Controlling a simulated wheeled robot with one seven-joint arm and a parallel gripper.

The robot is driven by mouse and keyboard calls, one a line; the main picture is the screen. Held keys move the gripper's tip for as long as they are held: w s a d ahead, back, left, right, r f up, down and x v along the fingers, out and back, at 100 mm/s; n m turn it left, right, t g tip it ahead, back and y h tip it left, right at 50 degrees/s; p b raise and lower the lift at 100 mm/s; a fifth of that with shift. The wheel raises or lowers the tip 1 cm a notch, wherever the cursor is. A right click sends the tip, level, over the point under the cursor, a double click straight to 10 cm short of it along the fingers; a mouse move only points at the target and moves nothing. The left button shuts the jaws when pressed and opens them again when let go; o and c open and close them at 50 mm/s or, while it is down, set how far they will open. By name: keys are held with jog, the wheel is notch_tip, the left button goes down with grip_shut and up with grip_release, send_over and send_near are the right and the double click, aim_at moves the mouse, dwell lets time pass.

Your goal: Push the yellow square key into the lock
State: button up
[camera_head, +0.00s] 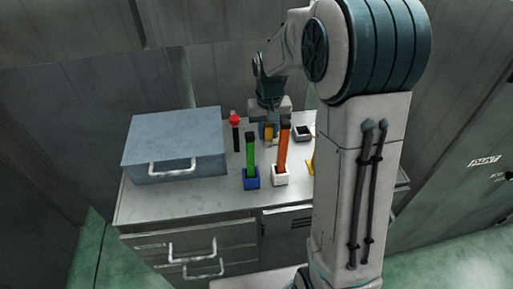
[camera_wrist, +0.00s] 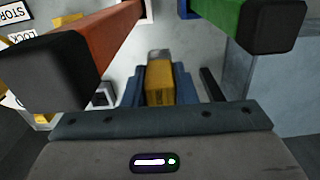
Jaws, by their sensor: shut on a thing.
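The yellow key (camera_wrist: 160,82) is between the blue fingers of my gripper (camera_wrist: 160,92) in the wrist view, with a grey part at its far end. In the head view my gripper (camera_head: 268,132) points down behind the green and orange handles, and a bit of the yellow key (camera_head: 267,133) shows. A small pale box with a dark opening (camera_head: 302,132) stands to the right of my gripper; it may be the lock. It also shows left of the key in the wrist view (camera_wrist: 103,94). Whether the key's lower end touches anything is hidden.
A green handle (camera_head: 250,152) stands in a blue base, and an orange handle (camera_head: 283,152) in a white base, both close before my gripper. A red-topped black stick (camera_head: 236,132) and a grey-blue case (camera_head: 173,142) are to the left. My arm hides the cabinet's right side.

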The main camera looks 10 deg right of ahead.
jog(key=f, duration=0.4)
jog(key=a+f+p, duration=0.1)
jog(key=f, duration=0.1)
jog(key=shift+s+f, duration=0.1)
jog(key=shift+f, duration=0.1)
jog(key=shift+f+p, duration=0.4)
jog(key=shift+f, duration=1.5)
jog(key=shift+f, duration=0.1)
jog(key=o, duration=1)
